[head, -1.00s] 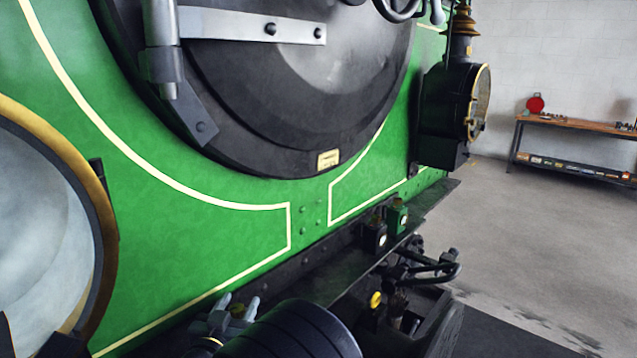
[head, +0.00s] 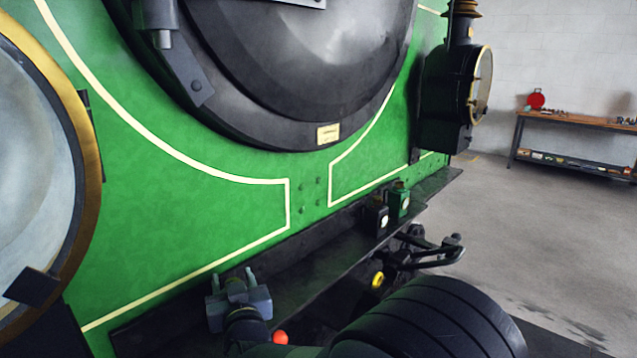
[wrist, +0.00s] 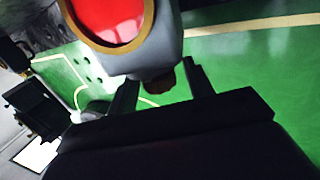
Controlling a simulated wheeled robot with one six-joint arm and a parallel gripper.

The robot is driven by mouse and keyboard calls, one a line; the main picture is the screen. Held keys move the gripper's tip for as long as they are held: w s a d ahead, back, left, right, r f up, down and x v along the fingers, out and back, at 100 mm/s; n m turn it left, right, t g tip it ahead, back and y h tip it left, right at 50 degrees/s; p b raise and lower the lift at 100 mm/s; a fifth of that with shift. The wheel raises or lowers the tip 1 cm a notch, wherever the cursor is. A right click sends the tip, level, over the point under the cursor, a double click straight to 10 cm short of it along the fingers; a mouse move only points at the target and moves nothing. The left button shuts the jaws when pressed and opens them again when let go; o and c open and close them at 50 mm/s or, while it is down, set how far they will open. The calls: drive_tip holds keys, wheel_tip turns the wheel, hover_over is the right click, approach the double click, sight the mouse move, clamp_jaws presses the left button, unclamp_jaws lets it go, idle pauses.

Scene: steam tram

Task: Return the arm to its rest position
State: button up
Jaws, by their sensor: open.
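My gripper (head: 237,280) is low in the head view, in front of the green locomotive front (head: 190,215). Its two grey fingers point up and stand apart, with no object visible between them there. In the wrist view my gripper (wrist: 161,85) has its dark fingers spread. A grey body with a brass rim and a red face (wrist: 112,15) shows just beyond them, with a brown nub near the gap; I cannot tell whether it touches. My black ribbed arm link fills the bottom of the head view.
A large brass-rimmed lamp (head: 30,170) is close at the left. A black lamp (head: 455,98) sticks out at the right. Two small lamps, black (head: 376,218) and green (head: 398,202), stand on the dark ledge (head: 325,250). A workbench (head: 570,126) stands far right, with open floor before it.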

drive_tip(key=shift+n+g+y, duration=0.8)
drive_tip(key=shift+n+y, duration=0.2)
drive_tip(key=shift+y, duration=0.6)
drive_tip(key=b+v, duration=0.1)
drive_tip(key=v, duration=0.9)
drive_tip(key=shift+s, duration=0.25)
drive_tip(key=shift+d, duration=0.1)
